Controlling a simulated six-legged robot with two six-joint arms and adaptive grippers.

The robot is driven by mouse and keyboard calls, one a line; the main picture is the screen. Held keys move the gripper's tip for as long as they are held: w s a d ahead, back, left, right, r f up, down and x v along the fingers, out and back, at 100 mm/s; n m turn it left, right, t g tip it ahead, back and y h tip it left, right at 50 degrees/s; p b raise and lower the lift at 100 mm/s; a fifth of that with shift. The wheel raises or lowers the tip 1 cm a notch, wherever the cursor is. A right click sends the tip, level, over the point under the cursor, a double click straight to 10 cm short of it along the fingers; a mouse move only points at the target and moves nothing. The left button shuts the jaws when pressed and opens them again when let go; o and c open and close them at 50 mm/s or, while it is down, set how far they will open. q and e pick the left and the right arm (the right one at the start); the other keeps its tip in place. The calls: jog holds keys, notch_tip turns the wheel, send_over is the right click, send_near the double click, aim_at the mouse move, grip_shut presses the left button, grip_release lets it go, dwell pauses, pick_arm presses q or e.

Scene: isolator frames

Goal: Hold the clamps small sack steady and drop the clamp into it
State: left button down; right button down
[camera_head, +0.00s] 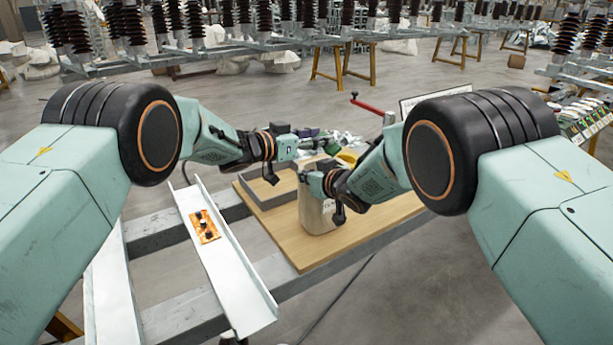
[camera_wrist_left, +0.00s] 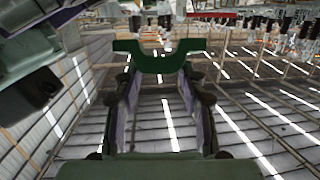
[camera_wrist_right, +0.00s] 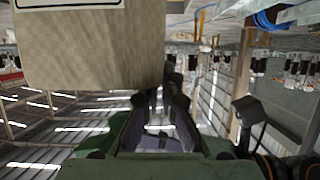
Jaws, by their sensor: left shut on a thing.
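The small sack (camera_head: 318,212), pale and beige with a label, stands upright on the wooden board. It fills the upper left of the right wrist view (camera_wrist_right: 80,50). My right gripper (camera_wrist_right: 168,85) has its fingers drawn together at the sack's edge and appears shut on it; the tips are partly hidden. In the head view it is at the sack's top (camera_head: 306,176). My left gripper (camera_wrist_left: 158,72) is shut on a dark green, forked clamp (camera_wrist_left: 158,62). In the head view my left gripper (camera_head: 312,143) is above and behind the sack; the clamp is hard to make out there.
The wooden board (camera_head: 385,215) holds a grey open frame (camera_head: 268,190) left of the sack. A white channel (camera_head: 235,265) with an orange plate (camera_head: 204,227) lies at left. A red-handled lever (camera_head: 372,106) stands behind. The board's front right is clear.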

pick_arm(q)
jog(key=shift+f, duration=1.8)
jog(key=c, duration=0.7)
grip_release()
jog(key=shift+f, duration=0.15)
jog(key=shift+a, duration=0.1)
jog(key=v, duration=1.2)
pick_arm(e)
jog(key=c, duration=2)
grip_release()
jog(key=shift+c, duration=0.2)
